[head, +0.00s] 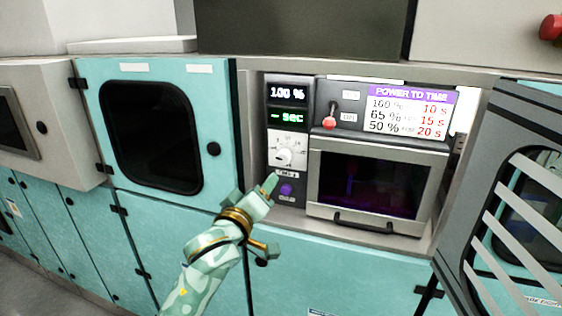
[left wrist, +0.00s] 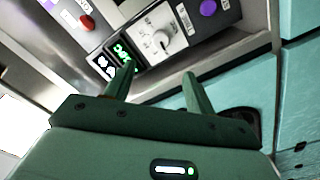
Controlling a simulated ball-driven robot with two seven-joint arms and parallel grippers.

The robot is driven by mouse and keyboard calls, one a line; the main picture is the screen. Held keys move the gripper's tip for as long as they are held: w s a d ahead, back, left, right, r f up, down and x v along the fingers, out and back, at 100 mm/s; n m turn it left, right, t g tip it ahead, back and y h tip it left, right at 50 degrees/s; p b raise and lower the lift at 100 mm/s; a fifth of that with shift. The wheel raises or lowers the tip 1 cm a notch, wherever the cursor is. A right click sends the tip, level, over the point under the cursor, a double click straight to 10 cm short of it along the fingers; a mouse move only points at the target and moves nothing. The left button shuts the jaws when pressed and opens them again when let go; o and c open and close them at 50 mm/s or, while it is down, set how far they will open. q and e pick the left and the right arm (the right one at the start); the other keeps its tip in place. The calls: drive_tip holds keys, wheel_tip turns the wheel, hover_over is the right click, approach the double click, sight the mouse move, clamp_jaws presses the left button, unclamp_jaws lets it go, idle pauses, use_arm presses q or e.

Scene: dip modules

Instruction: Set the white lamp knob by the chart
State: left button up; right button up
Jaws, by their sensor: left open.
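The white lamp knob (head: 284,155) sits on a light dial plate on the narrow control panel in the head view. It also shows in the left wrist view (left wrist: 163,40), beyond the fingertips. Above it are a display reading 100 % (head: 288,94) and a green display (head: 287,117) showing dashes and SEC. The chart (head: 408,111) is headed POWER TO TIME and lists 100 % 10 s, 65 % 15 s, 50 % 20 s. My left gripper (head: 270,212) is open and empty, below and in front of the knob, apart from it. My right gripper is not in view.
A purple button (head: 286,189) lies just below the knob. A red-tipped lever switch (head: 329,122) sits to its right, above a dark-windowed chamber (head: 372,185) with a handle.

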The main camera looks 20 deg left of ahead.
sight(282, 160)
use_arm(q)
drive_tip(key=w+b, duration=0.1)
drive_tip(key=w, duration=1.2)
drive_tip(key=shift+w+d+f, duration=0.1)
drive_tip(key=shift+w+f, duration=0.05)
drive_tip(key=shift+w, duration=0.05)
drive_tip(key=shift+w+d, duration=0.1)
drive_tip(key=shift+w, duration=0.4)
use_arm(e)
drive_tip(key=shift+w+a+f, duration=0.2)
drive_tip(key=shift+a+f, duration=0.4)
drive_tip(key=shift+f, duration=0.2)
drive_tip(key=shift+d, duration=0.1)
use_arm(q)
drive_tip(key=c, duration=1)
